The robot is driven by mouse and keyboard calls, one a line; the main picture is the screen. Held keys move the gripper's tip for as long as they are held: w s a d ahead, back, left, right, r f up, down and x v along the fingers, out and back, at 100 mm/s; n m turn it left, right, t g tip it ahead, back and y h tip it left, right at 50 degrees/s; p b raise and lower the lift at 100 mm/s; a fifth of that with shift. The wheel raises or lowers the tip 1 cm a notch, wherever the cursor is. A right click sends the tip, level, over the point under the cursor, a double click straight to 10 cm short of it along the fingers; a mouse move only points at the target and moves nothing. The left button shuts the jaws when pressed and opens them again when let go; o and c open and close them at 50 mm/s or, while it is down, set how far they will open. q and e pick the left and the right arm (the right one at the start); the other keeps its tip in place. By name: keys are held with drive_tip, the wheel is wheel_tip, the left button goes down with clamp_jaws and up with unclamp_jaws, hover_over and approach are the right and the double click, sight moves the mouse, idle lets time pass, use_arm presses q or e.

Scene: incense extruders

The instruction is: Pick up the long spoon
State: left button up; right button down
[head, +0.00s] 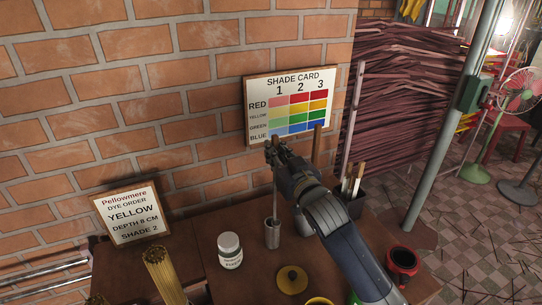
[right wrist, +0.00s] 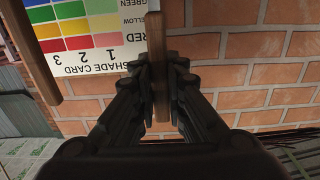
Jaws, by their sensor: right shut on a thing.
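The long spoon (head: 275,190) stands upright, its thin shaft running down to a grey metal cylinder (head: 272,236) on the table. I cannot tell whether that cylinder stands apart or belongs to the spoon. My right gripper (head: 274,152) is shut around the upper part of the spoon, in front of the shade card. In the right wrist view the brown wooden handle (right wrist: 155,40) passes between the closed fingers (right wrist: 160,95). The spoon's lower end is hidden. My left gripper is not in view.
A shade card (head: 289,103) leans near the brick wall, with a wooden post (head: 316,147) beside it. A white jar (head: 229,250), a brass lid (head: 291,279), a dark red-rimmed pot (head: 402,263), a dark brush holder (head: 353,203) and yellow incense sticks (head: 163,277) crowd the brown table.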

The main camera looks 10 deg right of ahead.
use_arm(q)
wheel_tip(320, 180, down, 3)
drive_tip(key=b, duration=0.3)
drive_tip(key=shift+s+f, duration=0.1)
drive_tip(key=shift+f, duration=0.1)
use_arm(e)
drive_tip(key=s+d, duration=0.3)
drive_tip(key=s, duration=1.3)
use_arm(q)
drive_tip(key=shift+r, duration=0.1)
use_arm(e)
drive_tip(key=shift+d+r, duration=0.1)
